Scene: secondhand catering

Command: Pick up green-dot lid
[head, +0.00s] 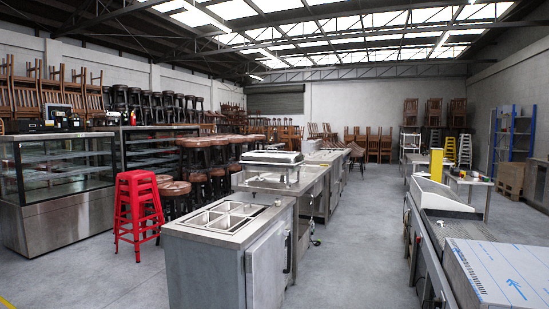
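I cannot make out a lid with a green dot in the head view. Neither of my grippers is in view. The nearest counter (205,262) is a stainless-steel unit with several rectangular wells set in its top (228,216). Behind it, a pale, rounded cover or lid-like top (271,157) sits on another steel unit; no green dot is visible on it.
A steel counter row with a blue-marked panel (510,275) runs along the right. The grey floor aisle (355,240) between is clear.

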